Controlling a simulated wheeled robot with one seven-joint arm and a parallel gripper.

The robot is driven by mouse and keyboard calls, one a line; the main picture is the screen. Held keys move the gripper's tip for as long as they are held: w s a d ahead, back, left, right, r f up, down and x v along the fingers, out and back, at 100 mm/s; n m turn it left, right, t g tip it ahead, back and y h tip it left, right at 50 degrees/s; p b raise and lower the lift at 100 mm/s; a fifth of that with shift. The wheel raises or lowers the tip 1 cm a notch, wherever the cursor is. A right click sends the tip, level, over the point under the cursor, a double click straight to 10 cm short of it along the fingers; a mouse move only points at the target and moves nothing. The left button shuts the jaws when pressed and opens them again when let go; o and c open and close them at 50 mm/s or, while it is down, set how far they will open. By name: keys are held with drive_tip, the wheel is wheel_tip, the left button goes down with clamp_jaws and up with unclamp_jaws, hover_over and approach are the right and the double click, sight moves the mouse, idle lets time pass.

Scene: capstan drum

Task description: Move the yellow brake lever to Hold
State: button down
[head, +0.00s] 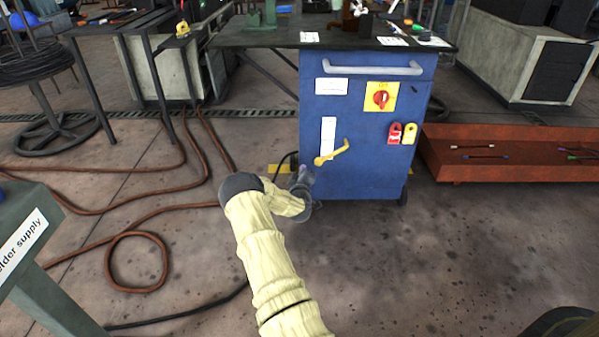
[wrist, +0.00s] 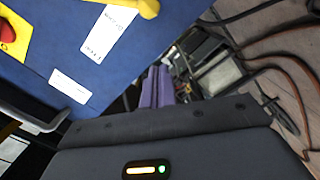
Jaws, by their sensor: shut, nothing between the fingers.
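The yellow brake lever (head: 331,153) is on the front of a blue cabinet (head: 350,95). In the head view it slants up to the right from a rounder lower-left end. A white label strip (head: 328,135) is just above that end; its writing is too small to read here. Part of the lever (wrist: 146,8) shows at the top edge of the wrist view, beside the label (wrist: 108,30). My gripper (head: 305,175) is low in front of the cabinet, just below and left of the lever, apart from it. Its purple fingers (wrist: 157,88) are together and empty.
A red rotary switch (head: 381,97) on a yellow plate and a grey handle (head: 372,68) are above the lever. Red and yellow padlocks (head: 402,133) hang to its right. Brown hoses (head: 190,170) lie on the floor at left. A rust-red tray (head: 500,155) stands at right.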

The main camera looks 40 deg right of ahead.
drive_tip(key=p+v, duration=0.1)
drive_tip(key=v, duration=0.2)
drive_tip(key=shift+s+a, duration=0.1)
drive_tip(key=shift+s, duration=0.15)
drive_tip(key=shift+r, duration=0.1)
idle(0.5)
